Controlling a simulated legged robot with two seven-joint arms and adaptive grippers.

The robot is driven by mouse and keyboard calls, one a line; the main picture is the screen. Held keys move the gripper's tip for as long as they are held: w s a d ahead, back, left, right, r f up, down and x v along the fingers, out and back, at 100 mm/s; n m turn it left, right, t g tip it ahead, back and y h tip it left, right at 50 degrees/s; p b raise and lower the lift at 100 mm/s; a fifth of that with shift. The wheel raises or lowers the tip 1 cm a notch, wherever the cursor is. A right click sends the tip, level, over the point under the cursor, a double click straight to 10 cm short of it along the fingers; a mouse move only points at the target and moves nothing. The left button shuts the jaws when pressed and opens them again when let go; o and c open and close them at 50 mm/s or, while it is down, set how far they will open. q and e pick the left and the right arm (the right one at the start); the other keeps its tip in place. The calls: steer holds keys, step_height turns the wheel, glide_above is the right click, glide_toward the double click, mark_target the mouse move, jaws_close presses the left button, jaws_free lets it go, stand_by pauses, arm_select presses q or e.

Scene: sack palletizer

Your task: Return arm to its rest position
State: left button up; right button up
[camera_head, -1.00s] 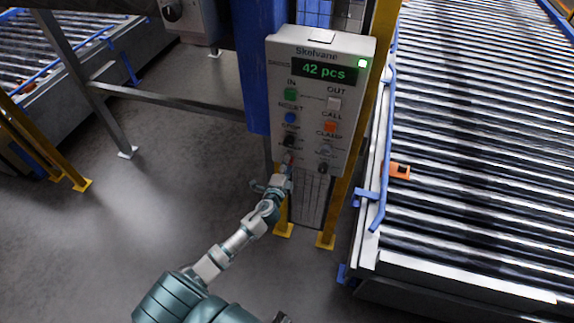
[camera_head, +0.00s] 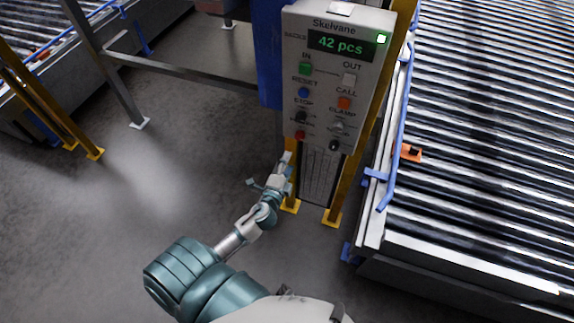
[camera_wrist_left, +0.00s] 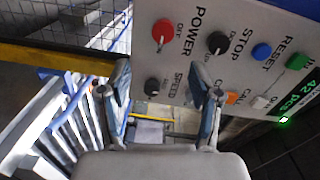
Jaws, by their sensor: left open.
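My left gripper (camera_head: 270,176) is open and empty, below the control panel (camera_head: 322,100) and apart from it. In the left wrist view, its two fingers (camera_wrist_left: 168,88) stand well apart with nothing between them. The panel also shows in that view (camera_wrist_left: 190,65), tilted, with a red POWER knob (camera_wrist_left: 163,31) and a black STOP knob (camera_wrist_left: 218,43). In the head view, the panel's display (camera_head: 341,44) reads 42 pcs and a green light is lit. My right gripper is not in view.
A roller conveyor (camera_head: 470,150) with a blue side rail (camera_head: 396,140) runs along the right. Yellow posts (camera_head: 334,205) stand under the panel. A grey frame leg (camera_head: 120,90) stands at the left. The grey floor (camera_head: 150,190) left of my arm is clear.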

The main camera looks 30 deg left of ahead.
arm_select(q)
steer(key=shift+s+d, duration=0.1)
steer(key=shift+s, duration=0.35)
steer(key=s+d+f+n+g+h, duration=0.15)
steer(key=s+f+g, duration=0.35)
steer(key=f, duration=1.3)
steer(key=s+f+n+g+h, duration=0.1)
steer(key=s+f+n+g, duration=0.45)
steer(key=f, duration=1.25)
steer(key=s+d+f+n+g, duration=0.1)
steer(key=s+d+f, duration=0.1)
steer(key=s+f, duration=0.4)
steer(key=s+d+f+n+g+h, duration=0.1)
steer(key=s+f, duration=0.5)
steer(key=s, duration=1)
steer(key=s+d+f+n+g, duration=0.2)
steer(key=s+f, duration=0.4)
steer(key=s, duration=0.5)
steer(key=shift+d+f+g, duration=0.35)
steer(key=shift+d+g, duration=0.4)
steer(key=shift+d, duration=0.15)
steer(key=shift+w+h, duration=0.1)
steer(key=shift+h, duration=0.15)
